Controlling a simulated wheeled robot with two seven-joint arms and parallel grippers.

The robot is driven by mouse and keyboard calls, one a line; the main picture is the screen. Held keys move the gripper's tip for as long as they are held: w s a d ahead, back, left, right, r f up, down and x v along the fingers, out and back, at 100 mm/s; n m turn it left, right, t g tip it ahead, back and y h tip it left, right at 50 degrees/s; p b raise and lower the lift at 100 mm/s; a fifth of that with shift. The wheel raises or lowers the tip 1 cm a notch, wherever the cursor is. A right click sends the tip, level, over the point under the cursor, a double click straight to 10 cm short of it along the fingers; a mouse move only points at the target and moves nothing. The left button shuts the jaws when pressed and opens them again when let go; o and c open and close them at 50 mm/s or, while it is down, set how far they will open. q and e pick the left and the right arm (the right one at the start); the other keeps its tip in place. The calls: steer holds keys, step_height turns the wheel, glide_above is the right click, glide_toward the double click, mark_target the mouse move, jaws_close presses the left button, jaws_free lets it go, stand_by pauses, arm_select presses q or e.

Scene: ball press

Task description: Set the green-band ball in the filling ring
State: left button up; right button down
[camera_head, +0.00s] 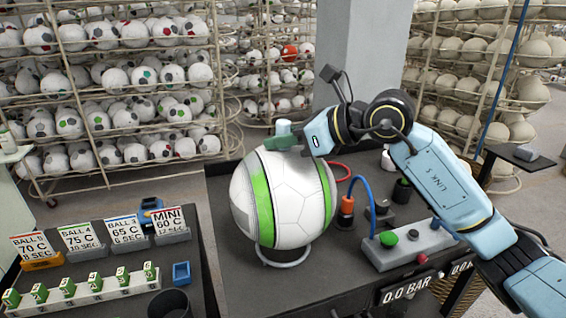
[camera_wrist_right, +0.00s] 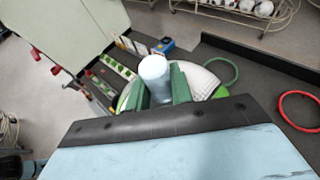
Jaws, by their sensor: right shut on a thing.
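The green-band ball (camera_head: 290,200), large and white with green bands, is at the middle of the dark bench in the head view. It shows partly in the wrist view (camera_wrist_right: 200,80), behind my fingers. The grey filling ring (camera_head: 284,260) is at its underside; I cannot tell whether the ball rests fully in it. My right gripper (camera_head: 284,137) is at the top of the ball, its green fingers shut on a pale upright knob (camera_wrist_right: 154,75). The knob's join with the ball is hidden. My left gripper is not in view.
A control box (camera_head: 410,245) with green and red buttons stands right of the ball, near a blue hose (camera_head: 362,190) with an orange fitting. A label rack (camera_head: 90,290) and ball cards (camera_head: 82,237) are at the left. A red loop (camera_wrist_right: 300,110) lies on the bench.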

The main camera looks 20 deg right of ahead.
mark_target(283, 157)
step_height(283, 157, down, 4)
steer(key=shift+r, duration=0.1)
steer(key=shift+f, duration=0.35)
steer(key=c, duration=1.2)
jaws_free()
steer(key=shift+c, duration=0.2)
steer(key=shift+r, duration=0.3)
steer(key=b+v, duration=0.2)
steer(key=v, duration=1)
